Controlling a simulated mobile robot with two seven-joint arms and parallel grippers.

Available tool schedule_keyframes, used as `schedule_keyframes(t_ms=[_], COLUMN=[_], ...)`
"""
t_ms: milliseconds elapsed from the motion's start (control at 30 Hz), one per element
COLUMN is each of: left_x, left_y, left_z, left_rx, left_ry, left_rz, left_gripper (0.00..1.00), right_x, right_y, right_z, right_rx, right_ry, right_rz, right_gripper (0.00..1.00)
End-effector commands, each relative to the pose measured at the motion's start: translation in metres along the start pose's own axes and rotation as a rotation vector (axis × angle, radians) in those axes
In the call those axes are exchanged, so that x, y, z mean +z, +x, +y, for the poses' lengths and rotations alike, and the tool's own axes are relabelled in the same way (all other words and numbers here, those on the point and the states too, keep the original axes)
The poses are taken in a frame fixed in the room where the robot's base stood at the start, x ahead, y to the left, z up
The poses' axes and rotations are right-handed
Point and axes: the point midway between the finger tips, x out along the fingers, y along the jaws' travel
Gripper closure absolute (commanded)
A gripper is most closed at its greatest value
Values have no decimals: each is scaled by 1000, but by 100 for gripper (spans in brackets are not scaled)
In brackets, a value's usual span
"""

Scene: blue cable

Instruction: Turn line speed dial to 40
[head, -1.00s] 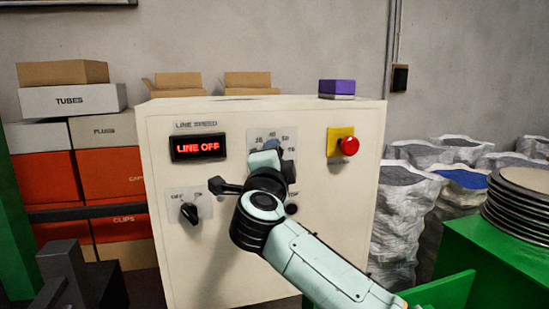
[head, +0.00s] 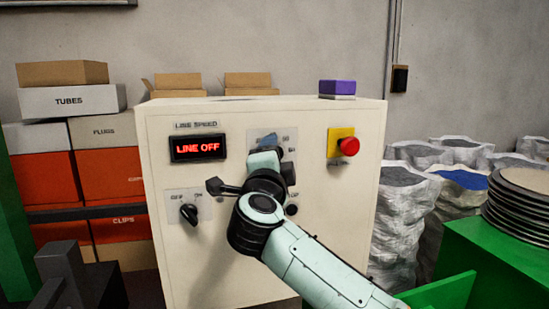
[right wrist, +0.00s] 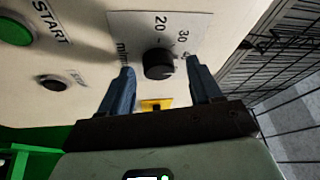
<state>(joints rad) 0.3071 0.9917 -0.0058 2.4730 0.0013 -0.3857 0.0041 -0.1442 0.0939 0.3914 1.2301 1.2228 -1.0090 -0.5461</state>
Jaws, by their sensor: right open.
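The line speed dial (right wrist: 158,64) is a black knob on a pale plate (right wrist: 130,27) marked 20 and 30, in the right wrist view. My right gripper (right wrist: 160,68) is open, its two blue fingers on either side of the knob. I cannot tell whether they touch it. In the head view my right gripper (head: 268,143) covers the dial and part of its scale plate (head: 283,134), so the pointer is hidden. The red display (head: 198,147) under the LINE SPEED label reads LINE OFF. My left gripper is not in view.
The cream control cabinet (head: 160,122) also carries a black rotary switch (head: 189,213) and a red stop button (head: 349,146) on yellow. A green START button (right wrist: 14,30) shows in the right wrist view. Sacks (head: 405,215) and a green table (head: 480,245) stand right.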

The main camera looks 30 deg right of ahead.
Motion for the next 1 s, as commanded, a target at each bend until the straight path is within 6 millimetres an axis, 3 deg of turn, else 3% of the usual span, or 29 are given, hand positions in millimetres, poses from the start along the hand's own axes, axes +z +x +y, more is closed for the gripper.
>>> schedule_keyframes(t_ms=[200, 500, 700, 1000], left_x=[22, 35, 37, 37], left_y=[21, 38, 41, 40], left_z=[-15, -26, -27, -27], left_rx=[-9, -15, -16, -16], left_ry=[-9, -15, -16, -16], left_rz=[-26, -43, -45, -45], left_gripper=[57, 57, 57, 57], right_x=[1, 1, 0, 0], right_y=[-47, -106, -123, -124], right_z=[5, 3, 2, 1], right_rx=[1, -1, -1, -1], right_ry=[-1, -1, -1, 0], right_rz=[-6, -3, 0, 0], right_gripper=[36, 36, 36, 36])
